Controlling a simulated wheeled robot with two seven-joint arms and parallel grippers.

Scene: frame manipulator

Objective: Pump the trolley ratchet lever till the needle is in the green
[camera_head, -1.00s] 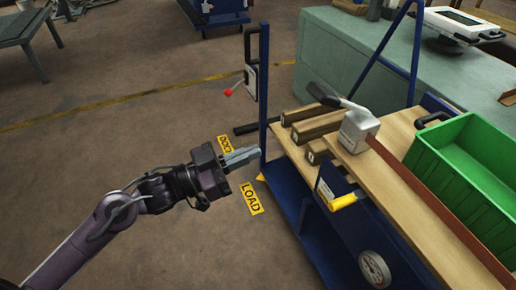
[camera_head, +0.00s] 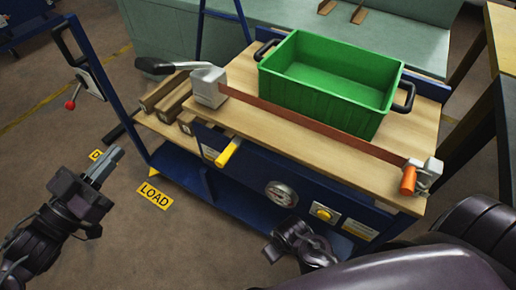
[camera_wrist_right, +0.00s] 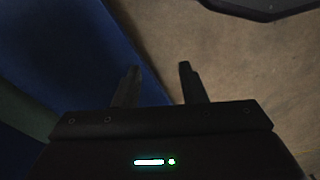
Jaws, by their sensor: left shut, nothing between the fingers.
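The blue trolley has a wooden deck (camera_head: 240,122). A grey ratchet block (camera_head: 208,86) sits at the deck's left end, and its black-tipped lever (camera_head: 162,67) points left. A brown-red strap (camera_head: 310,124) runs from this block to a fitting with an orange handle (camera_head: 408,180) at the right. A round gauge (camera_head: 282,194) is on the trolley's front; its needle is too small to read. My left gripper (camera_head: 114,158) is shut and empty, left of the trolley. My right gripper (camera_head: 273,250) is low in front of the trolley; the wrist view shows its fingers (camera_wrist_right: 159,72) apart and empty.
A green crate (camera_head: 330,75) stands on the deck behind the strap. A yellow handle (camera_head: 229,152) and a yellow button (camera_head: 324,212) are on the front. A blue post with a red-knobbed lever (camera_head: 71,103) rises at the left. Floor is clear around the LOAD sign (camera_head: 154,196).

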